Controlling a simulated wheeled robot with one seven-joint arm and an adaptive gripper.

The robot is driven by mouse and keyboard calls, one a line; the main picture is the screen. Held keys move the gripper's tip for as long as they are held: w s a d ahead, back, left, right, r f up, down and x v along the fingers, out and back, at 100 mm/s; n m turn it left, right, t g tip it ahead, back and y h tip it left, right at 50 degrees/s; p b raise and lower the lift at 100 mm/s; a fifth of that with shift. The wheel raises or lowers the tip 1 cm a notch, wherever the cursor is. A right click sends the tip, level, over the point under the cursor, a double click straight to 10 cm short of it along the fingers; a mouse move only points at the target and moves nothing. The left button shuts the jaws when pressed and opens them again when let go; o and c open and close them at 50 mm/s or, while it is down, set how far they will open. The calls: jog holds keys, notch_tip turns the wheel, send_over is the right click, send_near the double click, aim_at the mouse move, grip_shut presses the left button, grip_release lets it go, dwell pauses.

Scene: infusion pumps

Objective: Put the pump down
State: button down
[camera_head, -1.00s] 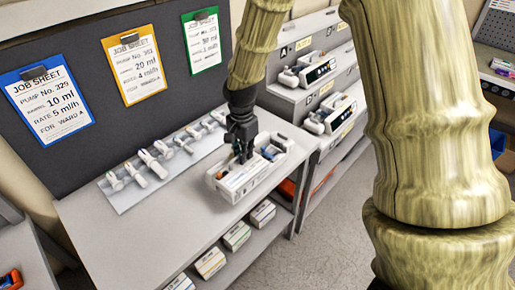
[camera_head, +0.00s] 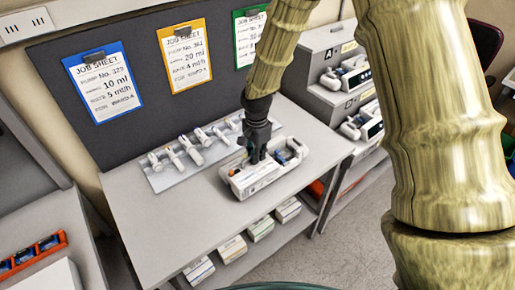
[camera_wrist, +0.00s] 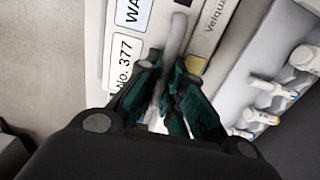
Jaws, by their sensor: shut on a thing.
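The pump (camera_head: 256,181) is a long white unit with a blue part at one end, at the right of the grey bench top in the head view. My gripper (camera_head: 256,158) is above it, pointing down, with its fingers at the pump's middle. In the wrist view the dark green fingers (camera_wrist: 165,100) are shut on a grey bar of the pump. The pump's face (camera_wrist: 205,30) beside them bears a label reading "No. 377" (camera_wrist: 122,65). I cannot tell whether its underside touches the bench.
The bench top (camera_head: 150,225) is clear left of the pump. A pale mat (camera_head: 165,183) with several syringes lies behind it. Job sheets (camera_head: 103,85) hang on the dark board. Other pumps (camera_head: 345,75) stand on stepped shelves at right.

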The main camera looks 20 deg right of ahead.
jog(key=shift+f, duration=0.65)
jog(key=c, duration=1.5)
grip_release()
jog(key=shift+c, duration=0.2)
notch_tip(320, 180, up, 12)
jog(key=b, duration=0.4)
jog(key=shift+s, duration=0.1)
